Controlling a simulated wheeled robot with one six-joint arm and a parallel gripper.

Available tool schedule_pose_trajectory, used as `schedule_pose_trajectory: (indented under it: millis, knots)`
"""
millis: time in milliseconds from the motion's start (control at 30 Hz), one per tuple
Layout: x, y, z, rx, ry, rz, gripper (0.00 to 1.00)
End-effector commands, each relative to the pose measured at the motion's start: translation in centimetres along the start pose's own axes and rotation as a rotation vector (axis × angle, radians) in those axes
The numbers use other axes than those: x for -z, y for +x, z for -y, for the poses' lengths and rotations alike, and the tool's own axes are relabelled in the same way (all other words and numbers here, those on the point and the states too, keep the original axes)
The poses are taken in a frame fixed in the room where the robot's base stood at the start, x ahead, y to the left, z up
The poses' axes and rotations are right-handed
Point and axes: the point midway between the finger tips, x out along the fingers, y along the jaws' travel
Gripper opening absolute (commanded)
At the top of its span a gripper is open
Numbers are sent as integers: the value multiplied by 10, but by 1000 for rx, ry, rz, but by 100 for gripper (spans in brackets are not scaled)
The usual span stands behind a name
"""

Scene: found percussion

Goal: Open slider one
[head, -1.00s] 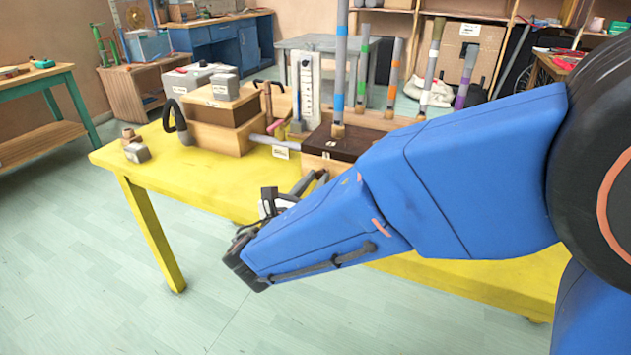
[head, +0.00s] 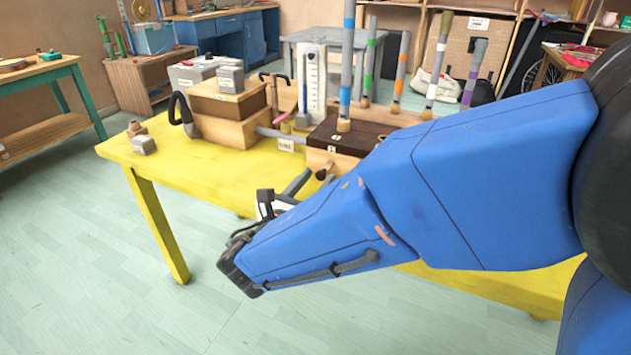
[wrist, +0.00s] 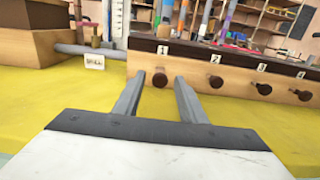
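A wooden box with a dark top (head: 340,142) stands on the yellow table. In the wrist view its front (wrist: 230,80) carries a row of round dark knobs under numbered labels. Slider one's knob (wrist: 160,80) sits below the label 1 (wrist: 162,50). My gripper (wrist: 158,82) is open, its two grey fingers pointing at the box front with knob one between them in the picture. I cannot tell whether the fingertips reach around the knob or stop short of it. In the head view my gripper (head: 305,178) is partly hidden behind my blue arm.
Bare tabletop lies before the box front.

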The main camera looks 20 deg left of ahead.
Motion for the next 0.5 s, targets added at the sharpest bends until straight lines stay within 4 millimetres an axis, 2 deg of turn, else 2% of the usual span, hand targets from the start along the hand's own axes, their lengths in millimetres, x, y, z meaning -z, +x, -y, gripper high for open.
schedule_pose_trajectory:
  millis: [133, 267, 500]
  knots:
    - [0, -3, 0, -1, 0, 0, 37]
    - [0, -15, -1, -3, 0, -1, 37]
    - [0, -55, -1, -4, 0, 0, 37]
